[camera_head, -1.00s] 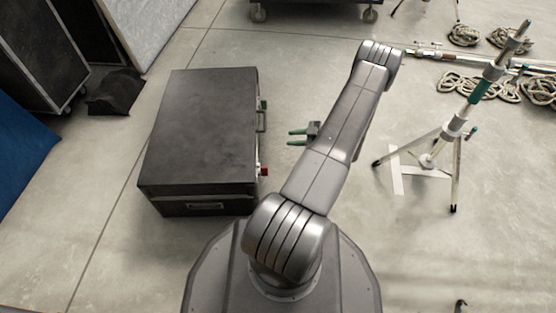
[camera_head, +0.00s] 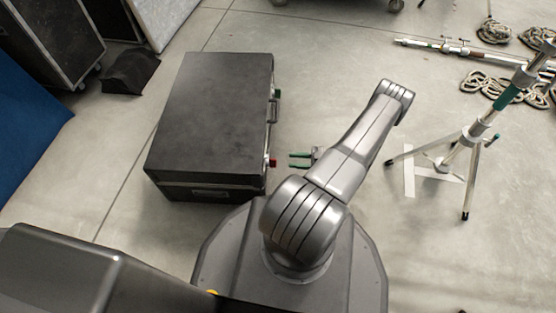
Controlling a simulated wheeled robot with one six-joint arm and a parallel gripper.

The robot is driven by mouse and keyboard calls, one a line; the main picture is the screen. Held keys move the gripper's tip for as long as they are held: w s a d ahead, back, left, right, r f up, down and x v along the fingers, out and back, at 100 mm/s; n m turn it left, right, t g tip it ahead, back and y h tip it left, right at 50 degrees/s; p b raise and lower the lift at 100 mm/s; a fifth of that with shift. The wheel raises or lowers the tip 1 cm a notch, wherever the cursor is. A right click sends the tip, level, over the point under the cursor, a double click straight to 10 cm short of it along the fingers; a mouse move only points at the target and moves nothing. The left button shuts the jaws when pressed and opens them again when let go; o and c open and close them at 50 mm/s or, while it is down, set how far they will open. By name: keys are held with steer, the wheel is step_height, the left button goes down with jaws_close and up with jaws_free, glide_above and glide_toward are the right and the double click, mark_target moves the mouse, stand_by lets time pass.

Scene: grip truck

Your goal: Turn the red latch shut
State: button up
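The red latch (camera_head: 273,162) is a small red piece on the right side of the black case (camera_head: 215,115), near its front corner. A green latch (camera_head: 278,94) sits farther back on the same side, beyond the handle (camera_head: 272,112). My gripper (camera_head: 290,160) has two green fingers pointing left at the case. The fingers are apart with a gap between them and nothing in it. Their tips are a short way right of the red latch and do not appear to touch it. The latch is too small to tell its turn angle.
A tripod stand (camera_head: 466,150) stands on the floor to the right. Coiled ropes (camera_head: 490,88) and a pole (camera_head: 445,45) lie at the upper right. A dark bag (camera_head: 130,72) and large cases (camera_head: 45,40) are at the upper left.

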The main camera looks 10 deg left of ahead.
steer(key=s+a+b, duration=0.1)
steer(key=a, duration=0.6)
steer(key=shift+a, duration=0.1)
jaws_close()
